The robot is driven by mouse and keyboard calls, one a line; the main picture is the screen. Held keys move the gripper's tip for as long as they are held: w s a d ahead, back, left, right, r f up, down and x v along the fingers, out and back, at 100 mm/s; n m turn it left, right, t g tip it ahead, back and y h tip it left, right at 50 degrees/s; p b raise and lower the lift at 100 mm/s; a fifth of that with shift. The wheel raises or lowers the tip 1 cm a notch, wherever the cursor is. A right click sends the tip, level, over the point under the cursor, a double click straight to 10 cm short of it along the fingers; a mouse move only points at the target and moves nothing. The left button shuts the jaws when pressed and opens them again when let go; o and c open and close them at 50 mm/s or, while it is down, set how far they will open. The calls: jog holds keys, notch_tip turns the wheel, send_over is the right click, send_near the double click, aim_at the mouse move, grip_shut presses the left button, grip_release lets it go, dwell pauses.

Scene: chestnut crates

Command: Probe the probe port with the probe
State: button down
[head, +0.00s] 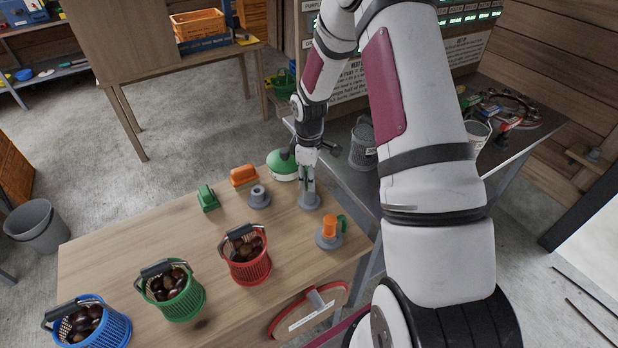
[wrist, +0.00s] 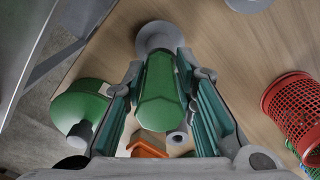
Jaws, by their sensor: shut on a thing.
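My gripper (head: 307,178) is over the table's back right part, shut on the green probe (wrist: 158,100), with teal pads on both sides of it. In the head view the gripper mostly hides the probe. Its far end is at a round grey base (head: 309,201), which also shows in the wrist view (wrist: 157,36); I cannot tell whether they touch. A grey round fitting with a raised collar (head: 259,197), seemingly the probe port, stands on the table left of the gripper. An orange piece with a green handle (head: 330,229) stands on another grey base, in front and right.
A green dome (head: 281,166) stands just behind and left of the gripper. An orange block (head: 243,175) and a green block (head: 208,198) lie farther left. Red (head: 247,268), green (head: 184,306) and blue (head: 110,331) chestnut baskets line the front. The table's left middle is clear.

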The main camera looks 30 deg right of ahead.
jog(key=shift+r, duration=0.6)
dwell(0.4)
jog(key=c, duration=2.2)
grip_release()
jog(key=shift+c, duration=0.2)
grip_shut()
jog(key=shift+r+p, duration=1.1)
jog(key=shift+r, duration=2.05)
